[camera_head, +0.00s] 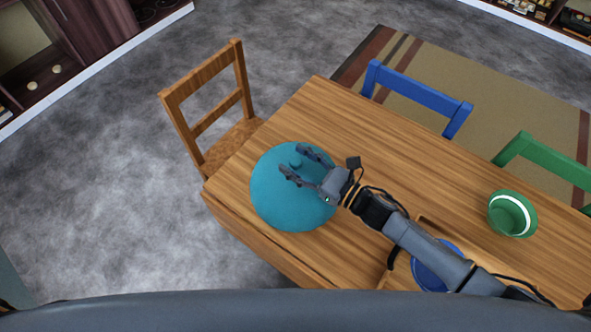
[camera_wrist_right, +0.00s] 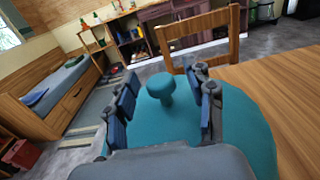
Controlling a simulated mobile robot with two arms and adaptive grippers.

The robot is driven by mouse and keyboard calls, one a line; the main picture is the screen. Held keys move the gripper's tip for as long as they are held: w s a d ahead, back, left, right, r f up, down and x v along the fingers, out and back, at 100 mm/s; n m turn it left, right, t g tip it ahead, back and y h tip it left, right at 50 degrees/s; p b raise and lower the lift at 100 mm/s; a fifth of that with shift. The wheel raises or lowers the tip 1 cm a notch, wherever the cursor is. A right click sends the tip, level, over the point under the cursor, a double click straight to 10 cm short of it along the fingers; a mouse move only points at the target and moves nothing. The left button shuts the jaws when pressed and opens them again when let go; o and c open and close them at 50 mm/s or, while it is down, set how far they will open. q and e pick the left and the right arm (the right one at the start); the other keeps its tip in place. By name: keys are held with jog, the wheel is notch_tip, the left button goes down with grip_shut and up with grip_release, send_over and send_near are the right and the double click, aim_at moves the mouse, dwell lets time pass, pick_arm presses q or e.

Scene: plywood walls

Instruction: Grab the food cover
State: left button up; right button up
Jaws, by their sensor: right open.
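The food cover (camera_head: 280,204) is a teal dome with a small knob on top, standing on the wooden table near its left end. My right gripper (camera_head: 297,164) is over the dome, open, with its fingers on either side of the knob. In the right wrist view the food cover (camera_wrist_right: 247,128) fills the lower middle, and its knob (camera_wrist_right: 161,88) stands between the two open fingers of my right gripper (camera_wrist_right: 166,98). I cannot tell whether the fingers touch the dome. My left gripper does not show.
The wooden table (camera_head: 440,180) also holds a green bowl (camera_head: 512,214) at the right and a blue plate (camera_head: 430,270) partly under my right arm. A wooden chair (camera_head: 215,110), a blue chair (camera_head: 418,92) and a green chair (camera_head: 545,155) stand around it.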

jog(key=shift+w+a, duration=0.2)
jog(key=shift+a, duration=0.05)
grip_shut()
jog(key=shift+r, duration=0.1)
